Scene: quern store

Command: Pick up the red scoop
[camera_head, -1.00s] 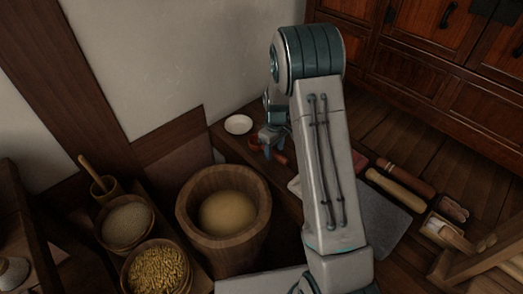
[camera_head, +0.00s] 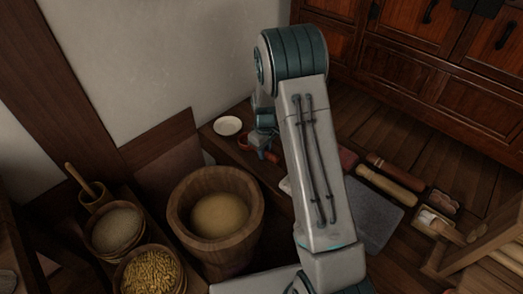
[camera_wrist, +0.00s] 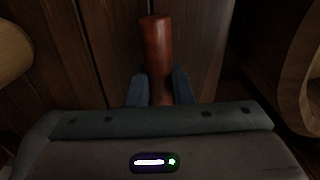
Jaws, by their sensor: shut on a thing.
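The red scoop (camera_head: 244,142) is at my gripper in the head view, near the white plate, and is partly hidden by the fingers. Its red-brown handle (camera_wrist: 156,45) stands out past the fingers in the wrist view. My gripper (camera_wrist: 160,92) has its two blue fingers shut on this handle, one on each side. In the head view my gripper (camera_head: 263,148) is low over the dark wooden shelf. I cannot tell whether the scoop is clear of the shelf.
A white plate (camera_head: 227,126) lies just left of the scoop. A large wooden tub (camera_head: 253,218) stands in front, with a grain bowl (camera_head: 150,275) and a flour bowl (camera_head: 116,228) to its left. A grey slab (camera_head: 372,215) and wooden rollers (camera_head: 385,185) lie right of my arm.

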